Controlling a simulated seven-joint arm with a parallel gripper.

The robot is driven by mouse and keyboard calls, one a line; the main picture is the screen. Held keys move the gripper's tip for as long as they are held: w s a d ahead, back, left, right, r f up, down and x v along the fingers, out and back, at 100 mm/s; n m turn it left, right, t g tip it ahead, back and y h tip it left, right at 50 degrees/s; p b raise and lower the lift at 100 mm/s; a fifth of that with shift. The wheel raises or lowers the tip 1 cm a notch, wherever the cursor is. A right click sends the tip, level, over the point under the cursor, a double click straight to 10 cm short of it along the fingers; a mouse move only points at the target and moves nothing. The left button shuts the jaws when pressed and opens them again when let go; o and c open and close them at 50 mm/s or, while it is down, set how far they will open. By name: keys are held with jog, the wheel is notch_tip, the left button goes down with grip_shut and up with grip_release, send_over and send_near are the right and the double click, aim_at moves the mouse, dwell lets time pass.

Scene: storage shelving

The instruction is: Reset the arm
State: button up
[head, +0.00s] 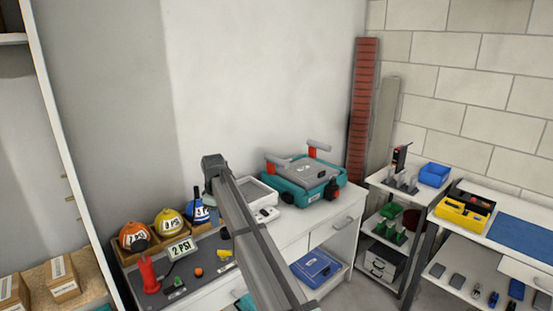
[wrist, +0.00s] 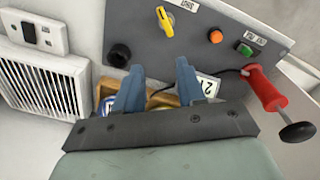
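My gripper (wrist: 159,72) shows in the wrist view with two blue-grey fingers spread apart and nothing held between them. It is open over the workbench. A dark grey control panel (wrist: 209,18) lies beyond the fingertips. In the head view my arm (head: 250,225) reaches up from the bottom edge over the bench, its dark upper end near the wall. The gripper's fingers cannot be made out there.
A red-handled pump (wrist: 265,90) is beside the panel. A teal case (head: 303,178) sits on the right. A vented white box (wrist: 45,82) is at left in the wrist view.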

jog(key=s+d+f+m, duration=0.4)
jog(key=s+d+f, duration=0.3)
jog(key=f, duration=0.4)
jog(key=s+d+f+m, duration=0.3)
jog(key=s+d+f, duration=0.4)
jog(key=f, duration=0.4)
jog(key=s+d+f+m, duration=0.4)
jog(key=s+d+f, duration=0.3)
jog(key=f, duration=0.4)
jog(key=s+d+f+m+g, duration=0.1)
jog(key=s+d+f, duration=0.5)
jog(key=s, duration=0.6)
jog(key=s+d+f+m+g, duration=0.1)
jog(key=s+d+f+g, duration=0.3)
jog(key=s+d, duration=0.5)
jog(key=s+d+f+m+g, duration=0.2)
jog(key=s+d+f, duration=0.5)
jog(key=s, duration=0.8)
notch_tip(320, 180, down, 2)
jog(key=shift+d, duration=0.15)
